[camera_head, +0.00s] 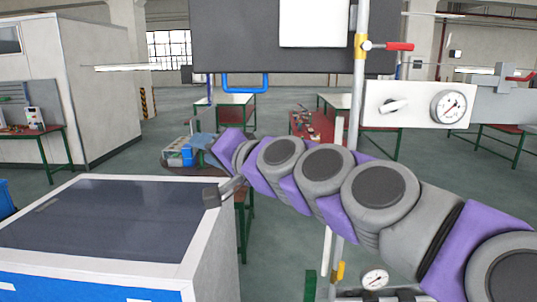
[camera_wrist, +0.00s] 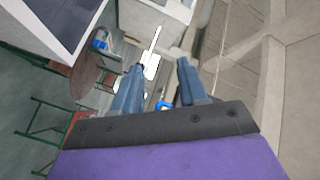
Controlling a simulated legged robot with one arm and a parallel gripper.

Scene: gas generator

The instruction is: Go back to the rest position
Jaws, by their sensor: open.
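My gripper shows in the wrist view (camera_wrist: 160,67) with its two blue-grey fingers apart. No object is held between them. A white, long-handled shape (camera_wrist: 152,55) shows beyond the gap, and I cannot tell what it is. In the head view my purple and grey arm reaches from the lower right across to the left. Its far end is over the gap beside the white box with the dark top (camera_head: 110,215). The fingers are hard to make out there.
A vertical pipe (camera_head: 360,70) with a red-handled valve (camera_head: 398,47) stands behind the arm. A dark board (camera_head: 235,35) is above. Tables with green legs (camera_head: 235,99) stand further back. Open floor (camera_head: 110,165) lies left.

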